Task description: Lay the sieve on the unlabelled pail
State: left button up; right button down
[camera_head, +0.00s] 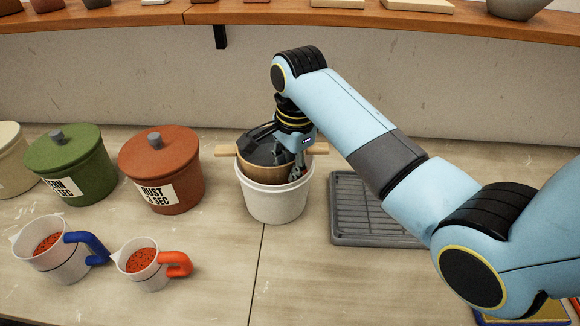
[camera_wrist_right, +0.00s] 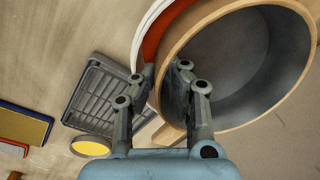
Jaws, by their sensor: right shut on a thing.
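The sieve (camera_head: 258,168), a wooden hoop with a dark grey inside and two wooden handles, is at the mouth of the unlabelled white pail (camera_head: 275,207). My right gripper (camera_head: 297,170) is shut on the sieve's near right side. In the right wrist view my gripper (camera_wrist_right: 167,75) holds the wall of the sieve (camera_wrist_right: 248,55), whose hoop fills the upper right. The pail's white rim (camera_wrist_right: 146,35) and red inside show behind it. I cannot tell whether the sieve rests on the rim. My left gripper is not in view.
A rust lidded pail (camera_head: 160,150) and a green lidded pail (camera_head: 65,160), both labelled, stand left. Two jugs of red contents, blue-handled (camera_head: 55,262) and orange-handled (camera_head: 145,272), stand in front. A grey ribbed tray (camera_head: 350,225) lies right. A shelf (camera_head: 250,15) runs along the back.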

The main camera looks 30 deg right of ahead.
jog(key=c, duration=1.4)
grip_release()
jog(key=shift+s+r, duration=0.2)
jog(key=shift+r, duration=1.7)
jog(key=shift+s+r, duration=0.15)
jog(key=shift+r, duration=1.7)
